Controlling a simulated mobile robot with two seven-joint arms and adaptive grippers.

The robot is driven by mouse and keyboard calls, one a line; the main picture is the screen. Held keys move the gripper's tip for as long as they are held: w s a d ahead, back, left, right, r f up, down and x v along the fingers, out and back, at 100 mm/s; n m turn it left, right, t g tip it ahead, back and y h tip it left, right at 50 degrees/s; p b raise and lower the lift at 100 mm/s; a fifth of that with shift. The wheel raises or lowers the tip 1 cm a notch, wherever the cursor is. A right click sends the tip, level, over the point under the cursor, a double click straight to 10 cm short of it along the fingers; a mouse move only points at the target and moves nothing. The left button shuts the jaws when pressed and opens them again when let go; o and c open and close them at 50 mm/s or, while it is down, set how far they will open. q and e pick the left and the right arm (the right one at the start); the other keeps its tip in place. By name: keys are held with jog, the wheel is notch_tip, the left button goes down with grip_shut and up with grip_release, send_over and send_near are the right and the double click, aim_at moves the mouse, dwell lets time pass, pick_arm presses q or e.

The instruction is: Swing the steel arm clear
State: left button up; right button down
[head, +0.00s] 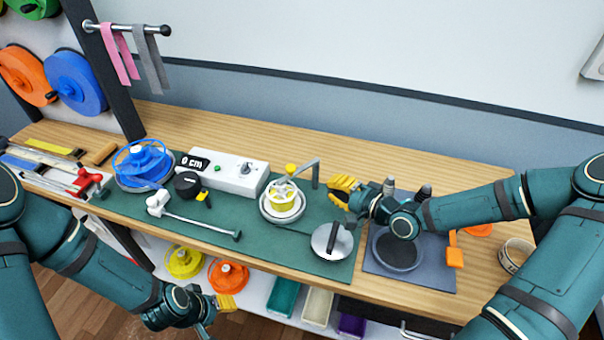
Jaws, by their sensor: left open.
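A grey steel arm (305,165) reaches from an upright post to a yellow knob (291,169), above and behind a white spool holder with a yellow core (284,198). My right gripper (343,190), with yellow fingertips, is over the bench just right of the post. A gap shows between it and the steel arm; its jaw opening is unclear. My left gripper (217,310) is open and empty, low in front of the bench edge, far from the steel arm.
A green mat (255,238) carries a blue reel (143,163), a white box with display (236,174), a long lever (200,222) and a round steel lid (332,243). A grey tray (435,272) lies right, under my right arm. Coloured bins (317,306) sit below.

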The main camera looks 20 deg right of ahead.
aim_at(295, 169)
pick_arm(q)
jog(key=shift+f+b, duration=0.45)
jog(key=shift+f, duration=0.15)
pick_arm(e)
jog(key=x, duration=1.1)
